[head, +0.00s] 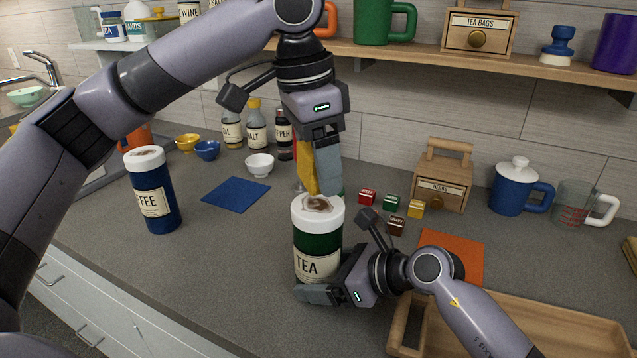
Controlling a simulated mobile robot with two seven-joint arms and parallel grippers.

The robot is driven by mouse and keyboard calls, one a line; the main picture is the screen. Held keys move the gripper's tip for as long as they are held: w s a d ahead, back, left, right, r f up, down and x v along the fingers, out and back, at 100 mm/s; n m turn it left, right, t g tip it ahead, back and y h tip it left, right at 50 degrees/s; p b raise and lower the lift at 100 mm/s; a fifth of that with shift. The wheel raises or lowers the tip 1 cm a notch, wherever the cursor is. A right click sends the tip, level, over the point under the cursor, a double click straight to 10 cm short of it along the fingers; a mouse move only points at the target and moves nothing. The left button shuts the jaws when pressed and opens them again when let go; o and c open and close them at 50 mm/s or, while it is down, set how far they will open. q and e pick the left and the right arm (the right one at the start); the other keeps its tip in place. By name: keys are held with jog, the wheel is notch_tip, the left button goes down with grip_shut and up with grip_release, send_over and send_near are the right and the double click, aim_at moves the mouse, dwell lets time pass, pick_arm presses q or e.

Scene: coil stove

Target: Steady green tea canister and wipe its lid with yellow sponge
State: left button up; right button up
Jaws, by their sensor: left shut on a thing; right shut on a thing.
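The green tea canister (318,242) stands upright on the grey counter in the middle of the head view. Its white lid (301,212) has a brown smudge on top. My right gripper (322,290) is shut on the canister low down, around its label. My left gripper (318,172) is shut on the yellow sponge (305,168) and points down just above the lid. The sponge's lower end is at the lid's far side; I cannot tell whether it touches. The gripper's fingers hide part of the sponge.
A blue coffee canister (156,198) stands to the left, beside a blue mat (236,194). A white bowl (259,165) and several small boxes (391,203) lie behind. A wooden tray (540,325) is at front right, an orange mat (462,247) behind it.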

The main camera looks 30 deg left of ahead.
aim_at(312, 194)
pick_arm(q)
jog(key=r, duration=0.1)
jog(key=s+r, duration=0.1)
jog(key=r, duration=0.2)
jog(key=shift+s, duration=0.4)
jog(key=shift+f, duration=3.25)
jog(key=shift+w+f, duration=0.4)
jog(key=shift+f, duration=0.35)
jog(key=shift+c, duration=0.3)
jog(key=shift+w, duration=1.5)
jog(key=shift+s, duration=1.95)
jog(key=shift+r, duration=4.2)
pick_arm(e)
jog(key=o, duration=0.9)
